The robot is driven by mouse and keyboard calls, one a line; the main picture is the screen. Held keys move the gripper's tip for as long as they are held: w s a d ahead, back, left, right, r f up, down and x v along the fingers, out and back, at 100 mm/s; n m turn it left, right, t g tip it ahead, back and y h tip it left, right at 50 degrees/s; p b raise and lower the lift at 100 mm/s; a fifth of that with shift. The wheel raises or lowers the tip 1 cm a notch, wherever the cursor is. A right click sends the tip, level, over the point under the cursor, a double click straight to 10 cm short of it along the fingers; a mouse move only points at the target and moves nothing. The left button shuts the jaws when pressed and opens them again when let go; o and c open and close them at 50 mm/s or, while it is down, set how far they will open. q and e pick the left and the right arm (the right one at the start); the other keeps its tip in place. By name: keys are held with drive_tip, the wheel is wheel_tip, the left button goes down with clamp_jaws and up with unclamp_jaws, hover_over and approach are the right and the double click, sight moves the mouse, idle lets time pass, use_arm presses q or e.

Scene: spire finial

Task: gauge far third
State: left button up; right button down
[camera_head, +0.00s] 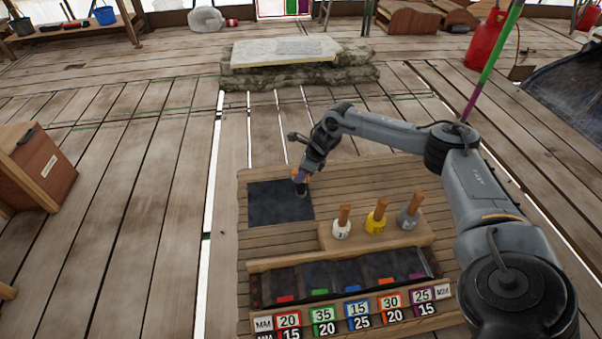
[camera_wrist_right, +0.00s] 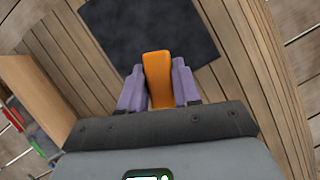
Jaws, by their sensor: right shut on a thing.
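My right gripper (camera_head: 301,181) is shut on an orange-handled tool. In the right wrist view the orange handle (camera_wrist_right: 157,78) stands between the two purple fingers. The tool is over the right part of a dark square mat (camera_head: 272,207); its lower end is small and dark, and I cannot tell whether it touches the mat. The mat also shows in the right wrist view (camera_wrist_right: 125,35). Three wooden-handled pieces stand upright on a wooden block: a white one (camera_head: 342,230), a yellow one (camera_head: 376,222) and a grey one (camera_head: 409,218). My left gripper is not in view.
A divided tray (camera_head: 256,265) at the table's front has dark compartments with coloured tabs and number labels (camera_head: 359,310). A stone slab (camera_head: 284,52) lies beyond the table. A wooden box (camera_head: 45,172) stands at left, a red gas bottle (camera_head: 486,40) at right. The mat's left half is bare.

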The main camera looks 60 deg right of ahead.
drive_tip(key=shift+f, duration=0.45)
drive_tip(key=shift+f+b, duration=0.6)
drive_tip(key=shift+f, duration=0.45)
idle(0.3)
idle(0.7)
idle(0.8)
drive_tip(key=shift+p, duration=0.3)
